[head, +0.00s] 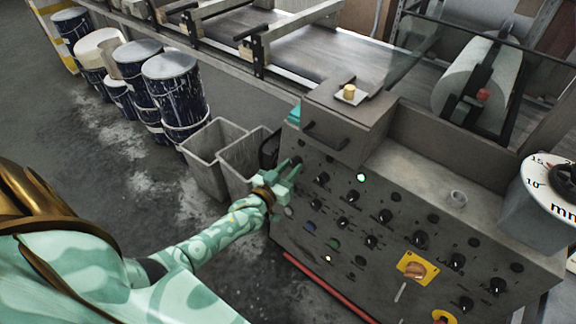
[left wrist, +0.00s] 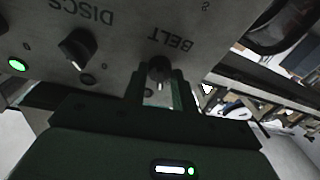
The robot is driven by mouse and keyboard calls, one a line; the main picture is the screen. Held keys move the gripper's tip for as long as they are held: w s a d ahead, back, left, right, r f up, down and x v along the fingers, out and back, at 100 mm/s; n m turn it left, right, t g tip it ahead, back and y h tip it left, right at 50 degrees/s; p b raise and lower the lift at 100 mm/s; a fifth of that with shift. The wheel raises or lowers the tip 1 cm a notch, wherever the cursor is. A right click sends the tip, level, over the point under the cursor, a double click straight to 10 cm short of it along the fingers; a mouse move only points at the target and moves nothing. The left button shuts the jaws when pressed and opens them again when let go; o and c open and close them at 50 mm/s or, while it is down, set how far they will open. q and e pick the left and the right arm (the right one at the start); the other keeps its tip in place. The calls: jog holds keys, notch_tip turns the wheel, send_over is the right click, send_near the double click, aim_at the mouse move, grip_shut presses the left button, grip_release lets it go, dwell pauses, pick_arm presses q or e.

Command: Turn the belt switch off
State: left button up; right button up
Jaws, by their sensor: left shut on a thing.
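The belt switch (left wrist: 159,70) is a small black knob with a pale pointer mark, under the upside-down label BELT in the left wrist view. The mark points toward the bottom of that picture, toward my gripper. My left gripper (left wrist: 160,84) is shut on the knob, one finger on each side. In the head view my left gripper (head: 287,173) is at the upper left of the grey control panel (head: 290,238), and its fingers largely hide the knob. My right gripper is not in view.
The DISCS knob (left wrist: 78,47) is beside the belt switch, and a green lamp (head: 361,177) is lit. Several more knobs and an orange switch on a yellow plate (head: 414,270) fill the panel. Grey bins (head: 212,150) and paint drums (head: 175,85) stand left, near my arm.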

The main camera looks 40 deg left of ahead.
pick_arm(q)
jog(key=shift+n+y+p, duration=0.3)
jog(key=shift+n+p, duration=0.1)
jog(key=shift+n, duration=0.5)
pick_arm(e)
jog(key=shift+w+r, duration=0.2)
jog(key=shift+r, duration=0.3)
pick_arm(q)
jog(key=shift+d, duration=0.1)
jog(key=o, duration=1)
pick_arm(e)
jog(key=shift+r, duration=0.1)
pick_arm(q)
jog(key=s+p, duration=0.3)
jog(key=s, duration=1.3)
jog(key=shift+s+d+p, duration=0.2)
jog(key=shift+d+p, duration=0.05)
jog(key=shift+p, duration=0.15)
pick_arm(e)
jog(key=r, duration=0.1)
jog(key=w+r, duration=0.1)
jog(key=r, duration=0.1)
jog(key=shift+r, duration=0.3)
